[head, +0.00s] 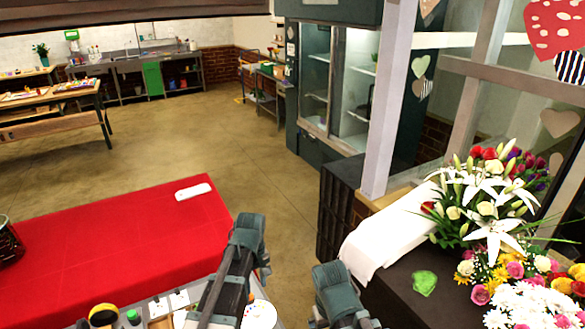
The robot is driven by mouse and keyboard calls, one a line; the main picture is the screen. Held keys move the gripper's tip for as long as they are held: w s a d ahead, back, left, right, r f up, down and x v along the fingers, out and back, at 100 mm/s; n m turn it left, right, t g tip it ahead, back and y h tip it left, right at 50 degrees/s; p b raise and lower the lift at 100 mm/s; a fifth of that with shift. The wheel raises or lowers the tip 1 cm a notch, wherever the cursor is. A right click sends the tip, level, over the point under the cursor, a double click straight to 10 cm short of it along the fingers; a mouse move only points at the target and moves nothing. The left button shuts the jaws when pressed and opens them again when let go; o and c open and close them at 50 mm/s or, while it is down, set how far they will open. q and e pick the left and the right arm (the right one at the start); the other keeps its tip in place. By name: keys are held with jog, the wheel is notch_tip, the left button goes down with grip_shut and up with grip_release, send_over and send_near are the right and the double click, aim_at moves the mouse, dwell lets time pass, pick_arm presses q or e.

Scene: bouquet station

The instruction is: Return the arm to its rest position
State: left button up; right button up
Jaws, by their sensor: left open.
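My left gripper (250,234) is at the lower centre, at the end of my left arm, open and with nothing seen in it.
A white flat item (193,191) lies on the red table. Tape and small items lie at the bottom left, near a white round thing (259,315). Lilies (490,190), mixed flowers, white paper (390,235) and a green heart (424,283) crowd the right. Open floor lies ahead.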

pick_arm(q)
jog(key=s+d+f+m+b, duration=0.3)
jog(key=s+d+m, duration=0.2)
jog(key=s+m, duration=0.1)
jog(key=s+d+f+m+y+b, duration=0.1)
jog(key=s+d+f+m+b, duration=0.2)
jog(key=s+d+m, duration=0.2)
jog(key=s, duration=0.3)
jog(key=shift+s+f+m, duration=0.2)
jog(key=shift+f+m, duration=0.05)
jog(key=shift+m, duration=0.15)
dwell(0.7)
